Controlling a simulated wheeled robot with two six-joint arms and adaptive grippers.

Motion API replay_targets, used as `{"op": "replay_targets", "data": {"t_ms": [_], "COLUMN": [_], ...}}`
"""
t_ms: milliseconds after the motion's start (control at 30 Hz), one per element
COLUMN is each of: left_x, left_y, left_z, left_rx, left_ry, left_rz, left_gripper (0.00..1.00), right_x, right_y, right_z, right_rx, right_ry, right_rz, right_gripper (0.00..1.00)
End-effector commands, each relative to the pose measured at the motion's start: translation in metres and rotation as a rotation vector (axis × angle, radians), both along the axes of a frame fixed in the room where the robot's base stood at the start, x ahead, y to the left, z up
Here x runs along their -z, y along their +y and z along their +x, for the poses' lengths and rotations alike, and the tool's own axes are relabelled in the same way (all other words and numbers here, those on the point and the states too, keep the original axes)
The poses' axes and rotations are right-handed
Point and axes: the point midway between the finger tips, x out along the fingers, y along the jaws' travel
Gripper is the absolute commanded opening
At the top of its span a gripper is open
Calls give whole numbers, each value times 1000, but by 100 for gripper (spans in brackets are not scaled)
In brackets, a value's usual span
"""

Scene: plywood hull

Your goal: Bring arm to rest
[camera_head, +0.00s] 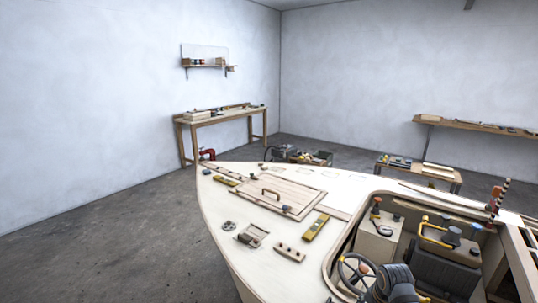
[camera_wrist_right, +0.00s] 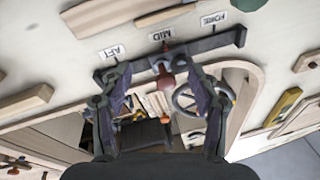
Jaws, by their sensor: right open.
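My right gripper (camera_wrist_right: 158,80) is open in the right wrist view, with one dark finger on each side and nothing held. Between and beyond its fingertips is a red knob (camera_wrist_right: 165,81) on a dark slotted bar (camera_wrist_right: 222,41). The knob stands by the label MID (camera_wrist_right: 162,35), between the labels AFT (camera_wrist_right: 114,52) and FORE (camera_wrist_right: 213,19). A visible gap lies between the fingers and the knob. In the head view, a dark grey jointed part at the bottom right appears to be my right arm; its fingers cannot be made out. My left gripper is not in view.
The plywood hull (camera_head: 232,210) fills the lower right. A hatch (camera_head: 295,198) and yellow level (camera_head: 316,228) lie on deck. The floor (camera_head: 110,240) at left is clear.

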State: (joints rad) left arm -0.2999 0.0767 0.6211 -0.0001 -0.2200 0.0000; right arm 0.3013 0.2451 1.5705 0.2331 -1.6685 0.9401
Motion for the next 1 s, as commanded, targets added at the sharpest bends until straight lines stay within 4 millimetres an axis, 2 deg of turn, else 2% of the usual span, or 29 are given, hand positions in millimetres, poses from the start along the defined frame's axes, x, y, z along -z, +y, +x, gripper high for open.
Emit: {"op": "replay_targets", "data": {"t_ms": [33,100,200,300,500,767,1000], "left_x": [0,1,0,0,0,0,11], "left_y": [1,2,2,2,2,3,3], "left_z": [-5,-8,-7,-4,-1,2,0], "left_rx": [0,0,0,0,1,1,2], "left_ry": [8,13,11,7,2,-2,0], "left_rz": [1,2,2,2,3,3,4], "left_gripper": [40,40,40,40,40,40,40], "right_x": [13,22,25,22,8,-16,50], "right_y": [10,22,34,42,52,59,53], "right_z": [-26,-60,-101,-132,-182,-229,-218], "right_rx": [-104,-263,-446,-583,-785,-978,-982], "right_ry": [-1,-12,-28,-39,-52,-61,-39], "right_rz": [-31,-81,-137,-180,-249,-322,-314], "right_gripper": [61,61,61,61,61,61,61]}}
